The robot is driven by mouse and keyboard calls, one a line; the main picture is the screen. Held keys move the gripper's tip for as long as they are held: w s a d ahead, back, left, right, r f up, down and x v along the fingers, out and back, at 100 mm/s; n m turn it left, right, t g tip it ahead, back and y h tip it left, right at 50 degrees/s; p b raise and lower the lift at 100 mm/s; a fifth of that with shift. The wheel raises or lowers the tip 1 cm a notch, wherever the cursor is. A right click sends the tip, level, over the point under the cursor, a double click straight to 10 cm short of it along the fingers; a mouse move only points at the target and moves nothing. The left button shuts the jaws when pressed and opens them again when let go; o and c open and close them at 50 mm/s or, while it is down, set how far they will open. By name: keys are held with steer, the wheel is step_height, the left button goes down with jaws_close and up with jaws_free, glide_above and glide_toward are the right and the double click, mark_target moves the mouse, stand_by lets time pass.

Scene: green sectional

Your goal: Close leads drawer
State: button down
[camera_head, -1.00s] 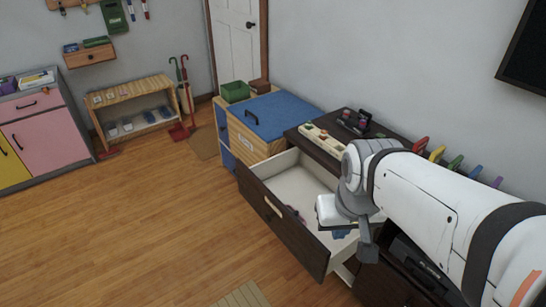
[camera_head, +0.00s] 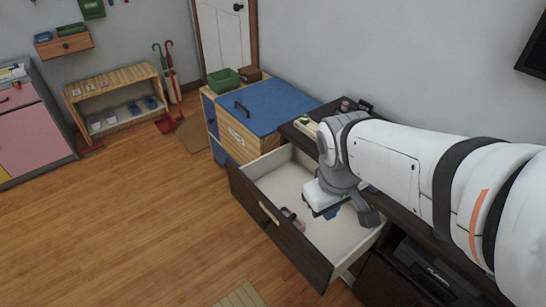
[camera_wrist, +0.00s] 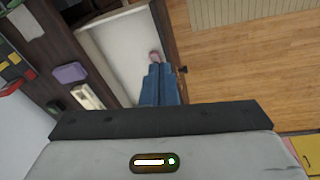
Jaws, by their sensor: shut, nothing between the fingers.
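The drawer also shows in the wrist view (camera_wrist: 122,45), with the pinkish item (camera_wrist: 155,57) near the fingertips. My gripper (camera_head: 328,212) is over the drawer's inside, behind its front panel. In the wrist view its blue fingers (camera_wrist: 160,72) are together with nothing between them. I cannot tell whether they touch the drawer.
A blue-topped wooden chest (camera_head: 265,112) with a green bin (camera_head: 224,80) stands left of the cabinet. Small items lie on the cabinet top, including a purple block (camera_wrist: 71,73). A wooden rack (camera_head: 115,95) stands by the far wall. The wood floor (camera_head: 150,220) before the drawer is clear.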

steer(key=w+a+f+m+t+h+b, duration=0.1)
steer(key=w+a+f+m+h+b, duration=0.15)
steer(key=a+f+m, duration=0.65)
steer(key=w+a+f+m+t+h+b, duration=0.1)
steer(key=w+a+f+m+h+b, duration=0.25)
steer(key=m, duration=1.05)
steer(key=w+a+f+m+t+h+b, duration=0.15)
steer(key=a+f+m+b, duration=0.3)
steer(key=f+m, duration=0.55)
steer(key=b, duration=0.4)
glide_toward(288, 229)
steer(key=shift+m+y, duration=0.25)
steer(key=shift+m, duration=0.15)
steer(key=x, duration=0.5)
steer(key=shift+s+f, duration=0.3)
steer(key=shift+f, duration=0.05)
steer(key=shift+w+d+r, duration=0.1)
steer(key=shift+w+d, duration=0.3)
steer(key=shift+d, duration=0.1)
